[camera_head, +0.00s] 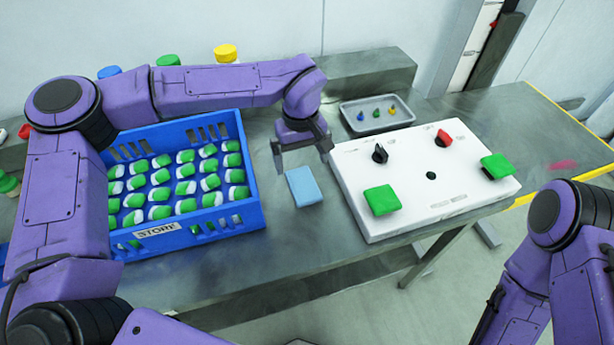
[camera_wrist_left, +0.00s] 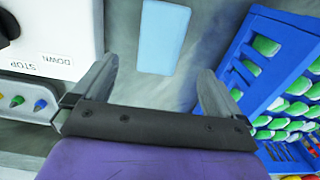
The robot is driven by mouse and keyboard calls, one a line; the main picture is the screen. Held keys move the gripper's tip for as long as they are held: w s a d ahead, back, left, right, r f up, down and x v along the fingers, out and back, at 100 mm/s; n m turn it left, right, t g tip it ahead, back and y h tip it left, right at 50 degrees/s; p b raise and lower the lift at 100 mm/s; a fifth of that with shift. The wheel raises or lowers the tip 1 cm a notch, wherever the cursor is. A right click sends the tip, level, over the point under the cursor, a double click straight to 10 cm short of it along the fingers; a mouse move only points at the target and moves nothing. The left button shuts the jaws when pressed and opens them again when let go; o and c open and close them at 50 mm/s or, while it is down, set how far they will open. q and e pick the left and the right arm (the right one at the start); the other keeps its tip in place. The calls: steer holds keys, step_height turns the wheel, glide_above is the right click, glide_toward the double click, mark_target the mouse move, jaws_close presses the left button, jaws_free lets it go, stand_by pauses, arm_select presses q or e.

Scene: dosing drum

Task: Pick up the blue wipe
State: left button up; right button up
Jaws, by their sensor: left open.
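The blue wipe (camera_head: 304,187) is a flat, light-blue rectangle lying on the grey metal table between the blue crate and the white control panel. It also shows in the left wrist view (camera_wrist_left: 164,38), at the top centre beyond the fingertips. My left gripper (camera_head: 301,161) is open and empty, above the table just behind the wipe in the head view. In the left wrist view the two fingers of the left gripper (camera_wrist_left: 158,80) stand wide apart, with bare table between them. My right arm shows at the right edge of the head view, but its gripper is out of view.
The blue crate (camera_head: 237,217), labelled STORE, holds several green-and-white containers to the left. The white control panel (camera_head: 370,215) with green pads and knobs stands to the right. A grey tray (camera_head: 350,125) with small coloured pieces lies behind it. Table around the wipe is clear.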

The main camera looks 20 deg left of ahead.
mark_target(303, 184)
arm_select(q)
steer(key=shift+s+f, duration=0.75)
steer(key=shift+f, duration=0.05)
steer(key=f+p, duration=0.1)
steer(key=f, duration=0.1)
steer(key=w+f+p, duration=0.1)
steer(key=f, duration=0.2)
steer(key=shift+w+d+f, duration=0.15)
steer(key=shift+d+f, duration=0.05)
steer(key=shift+f, duration=0.25)
steer(key=shift+s, duration=0.25)
steer(key=shift+c, duration=0.9)
steer(key=c, duration=0.9)
arm_select(e)
steer(key=shift+s+r, duration=0.25)
steer(key=shift+r, duration=0.35)
steer(key=shift+s+r, duration=0.25)
steer(key=shift+r, duration=0.3)
